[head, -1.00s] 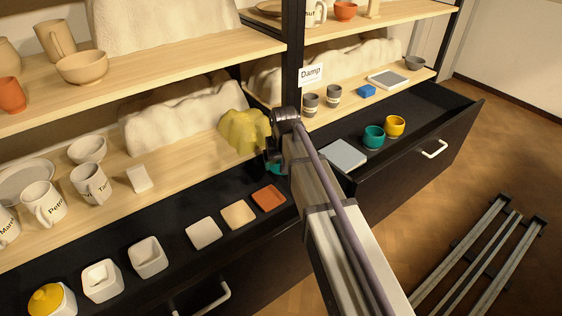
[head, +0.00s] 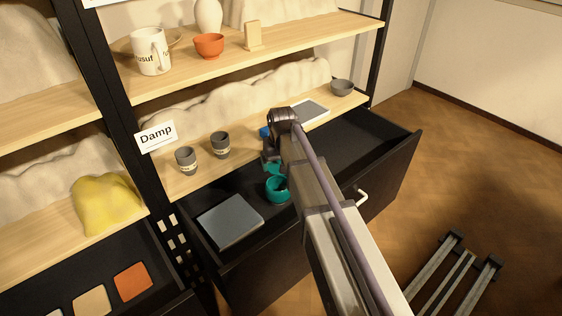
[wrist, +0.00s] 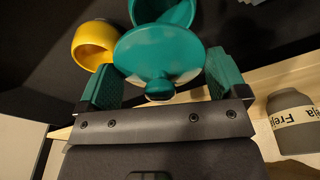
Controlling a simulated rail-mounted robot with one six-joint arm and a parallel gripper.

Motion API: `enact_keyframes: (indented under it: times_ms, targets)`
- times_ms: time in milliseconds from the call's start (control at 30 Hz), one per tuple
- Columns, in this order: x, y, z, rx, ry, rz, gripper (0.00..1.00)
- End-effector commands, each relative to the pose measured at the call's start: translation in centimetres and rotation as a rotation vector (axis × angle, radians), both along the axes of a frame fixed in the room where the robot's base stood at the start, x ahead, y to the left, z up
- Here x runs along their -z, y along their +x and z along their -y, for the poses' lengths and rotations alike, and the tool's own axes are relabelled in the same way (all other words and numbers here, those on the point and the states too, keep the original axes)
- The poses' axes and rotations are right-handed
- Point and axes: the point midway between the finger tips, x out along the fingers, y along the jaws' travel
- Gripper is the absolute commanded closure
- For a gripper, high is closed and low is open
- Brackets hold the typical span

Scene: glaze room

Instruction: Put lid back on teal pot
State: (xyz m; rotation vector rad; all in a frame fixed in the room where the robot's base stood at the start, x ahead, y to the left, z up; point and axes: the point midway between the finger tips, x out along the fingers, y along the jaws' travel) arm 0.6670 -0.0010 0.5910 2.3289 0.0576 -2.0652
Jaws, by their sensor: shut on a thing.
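The teal pot (head: 277,190) stands open in the pulled-out dark drawer in the head view. My gripper (head: 272,160) is just above and behind it, shut on the teal lid (head: 274,169). In the wrist view my gripper (wrist: 163,78) has its two fingers on either side of the round lid (wrist: 160,48), with the knob (wrist: 160,90) facing the camera. The teal pot (wrist: 165,10) shows beyond the lid, partly hidden by it. The lid is not seated on the pot.
A yellow pot (wrist: 92,42) stands beside the teal pot; my arm hides it in the head view. A grey slab (head: 231,221) lies left in the drawer (head: 375,150).

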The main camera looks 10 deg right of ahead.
Motion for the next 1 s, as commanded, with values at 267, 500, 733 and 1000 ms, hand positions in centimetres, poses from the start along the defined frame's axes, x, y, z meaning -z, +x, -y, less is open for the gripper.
enact_keyframes:
  times_ms: [267, 500, 733, 1000]
  targets:
    - [1.2, 0.0, 0.0, -0.006, -0.001, 0.0, 0.32]
    - [4.2, 0.0, 0.0, -0.006, -0.001, 0.0, 0.32]
    - [6.4, 0.0, 0.0, -0.006, -0.001, 0.0, 0.32]
    - [6.4, 0.0, 0.0, -0.006, -0.001, 0.0, 0.32]
